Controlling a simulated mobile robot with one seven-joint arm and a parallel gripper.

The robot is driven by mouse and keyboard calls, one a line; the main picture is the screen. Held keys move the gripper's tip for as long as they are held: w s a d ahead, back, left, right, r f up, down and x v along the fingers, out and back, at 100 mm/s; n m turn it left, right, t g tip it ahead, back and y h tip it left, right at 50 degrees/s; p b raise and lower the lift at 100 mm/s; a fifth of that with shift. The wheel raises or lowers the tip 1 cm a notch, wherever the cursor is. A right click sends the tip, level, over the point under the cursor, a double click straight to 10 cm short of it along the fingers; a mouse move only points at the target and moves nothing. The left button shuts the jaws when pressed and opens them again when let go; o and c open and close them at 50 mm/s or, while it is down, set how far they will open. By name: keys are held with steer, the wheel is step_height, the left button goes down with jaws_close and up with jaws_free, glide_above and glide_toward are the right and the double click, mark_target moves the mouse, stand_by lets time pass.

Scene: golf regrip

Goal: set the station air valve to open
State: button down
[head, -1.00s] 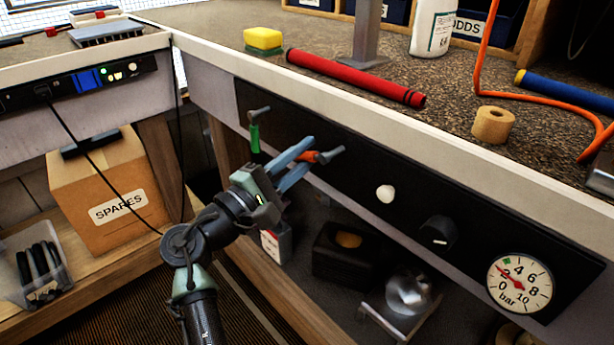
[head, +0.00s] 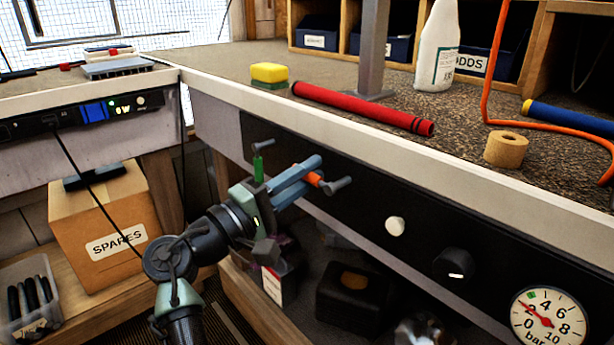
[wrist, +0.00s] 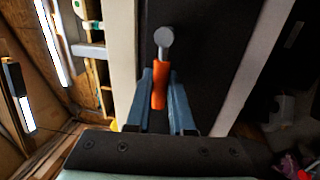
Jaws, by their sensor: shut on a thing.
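An orange lever (head: 315,180) with a grey pivot end sticks out from the black panel (head: 364,215) under the bench top. It also shows in the wrist view (wrist: 159,88), pointing roughly along the fingers' gap. My gripper (head: 310,175) has its two blue fingers on either side of this lever and is shut on it. A green lever (head: 258,168) hangs on the panel to the left, apart from the fingers. No label saying which lever is the station air valve is readable. A pressure gauge (head: 548,318) marked "bar" sits at the right, its red needle pointing to the upper left.
A white knob (head: 395,226) and a black dial (head: 455,264) are right of the levers. The bench top above holds a red grip (head: 362,108), a sponge (head: 269,76) and a tape roll (head: 506,149). A SPARES box (head: 105,220) stands at left.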

steer(key=c, duration=0.8)
jaws_free()
steer(key=p+v, duration=0.3)
steer(key=v, duration=1)
steer(key=shift+w, duration=0.1)
